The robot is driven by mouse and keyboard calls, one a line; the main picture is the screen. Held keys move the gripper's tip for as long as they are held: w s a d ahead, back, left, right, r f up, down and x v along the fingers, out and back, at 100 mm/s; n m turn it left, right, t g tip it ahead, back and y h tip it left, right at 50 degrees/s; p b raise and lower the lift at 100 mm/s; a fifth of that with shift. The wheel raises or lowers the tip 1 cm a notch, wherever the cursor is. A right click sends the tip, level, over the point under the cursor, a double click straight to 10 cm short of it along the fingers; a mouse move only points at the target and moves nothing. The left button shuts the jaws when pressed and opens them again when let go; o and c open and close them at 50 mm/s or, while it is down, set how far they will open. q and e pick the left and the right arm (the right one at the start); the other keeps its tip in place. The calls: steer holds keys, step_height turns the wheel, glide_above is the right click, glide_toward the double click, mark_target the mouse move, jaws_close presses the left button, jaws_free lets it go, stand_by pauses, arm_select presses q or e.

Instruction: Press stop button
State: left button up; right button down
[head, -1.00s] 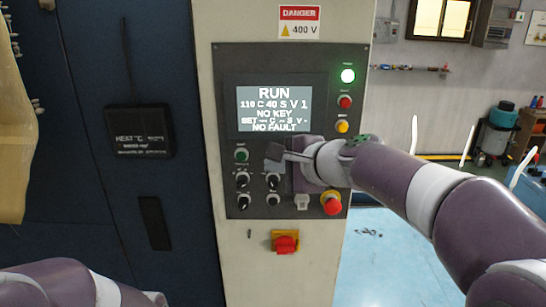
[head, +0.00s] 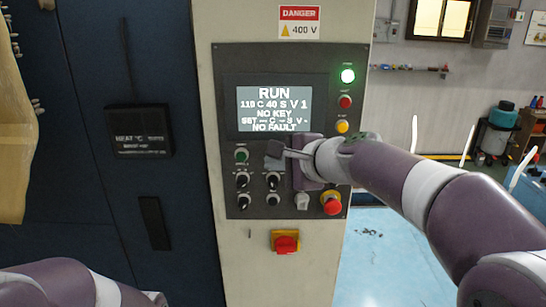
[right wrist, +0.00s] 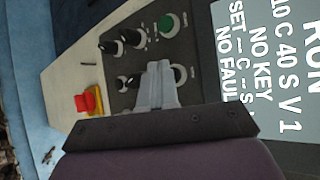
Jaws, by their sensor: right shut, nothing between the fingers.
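The control panel (head: 228,100) is upright on a pale column. My right gripper (head: 274,153) is in front of it, its fingers shut with nothing between them. The fingers cover the spot just right of the green button (head: 241,156), so any button there is hidden. I cannot tell whether the fingertips touch the panel. The screen (head: 274,105) reads RUN and NO FAULT. My left gripper is not in view; only part of the left arm shows at bottom left.
A red mushroom button (head: 332,204) sits low right on the panel. Black knobs (head: 242,179) sit below the green button. A red rotary switch (head: 285,243) is under the panel.

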steer(key=shift+w, duration=0.4)
stand_by(0.3)
steer(key=shift+s, duration=0.15)
steer(key=shift+s+b, duration=0.3)
steer(key=shift+s, duration=0.35)
steer(key=shift+s, duration=0.1)
steer(key=s+b, duration=0.1)
steer(key=s, duration=0.3)
steer(key=shift+s, duration=0.4)
stand_by(0.4)
